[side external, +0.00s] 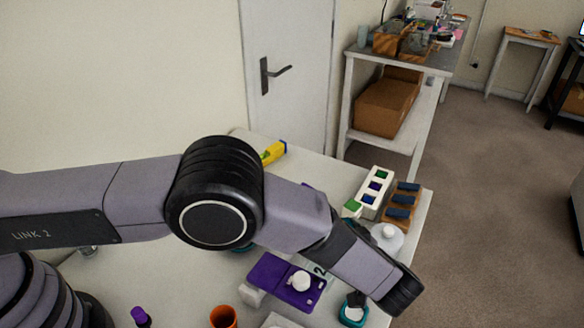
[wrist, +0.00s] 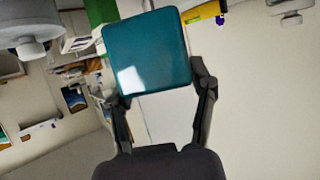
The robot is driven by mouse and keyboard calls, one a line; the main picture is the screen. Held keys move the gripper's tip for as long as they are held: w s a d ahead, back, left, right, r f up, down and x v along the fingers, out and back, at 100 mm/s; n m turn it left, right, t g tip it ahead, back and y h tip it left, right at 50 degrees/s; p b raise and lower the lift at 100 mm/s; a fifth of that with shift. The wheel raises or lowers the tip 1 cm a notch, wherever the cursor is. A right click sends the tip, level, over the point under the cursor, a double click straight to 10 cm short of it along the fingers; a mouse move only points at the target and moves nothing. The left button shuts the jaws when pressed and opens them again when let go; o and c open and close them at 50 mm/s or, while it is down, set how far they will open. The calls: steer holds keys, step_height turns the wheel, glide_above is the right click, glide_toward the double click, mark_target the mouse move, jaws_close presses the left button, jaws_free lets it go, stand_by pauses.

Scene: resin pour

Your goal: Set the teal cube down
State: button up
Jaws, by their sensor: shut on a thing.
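The teal cube (wrist: 147,50) fills the upper middle of the wrist view, with a pale glare patch on its face. My gripper (wrist: 156,82) is shut on it, with one black finger at each side. In the side external view a teal piece with a pale top (side external: 353,313) shows near the bottom edge, beside dark finger parts. I cannot tell for sure whether that is the held cube. My arm hides much of the table there, and the cube's underside and any gap to the table are not clear.
A purple tray (side external: 268,275) with a white round piece, an orange cup (side external: 224,317) and a white bottle (side external: 388,238) stand near my arm. A white rack (side external: 373,192) and a brown rack (side external: 402,205) stand farther back. A yellow object (side external: 274,152) lies near the wall.

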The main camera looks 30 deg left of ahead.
steer(key=shift+w+d+f, duration=0.1)
steer(key=shift+w+f, duration=0.1)
steer(key=shift+f, duration=0.1)
step_height(320, 180, down, 2)
steer(key=shift+w+d+f, duration=0.1)
steer(key=shift+w+f, duration=0.05)
steer(key=shift+f, duration=0.55)
steer(key=shift+f, duration=0.55)
steer(key=o, duration=1.2)
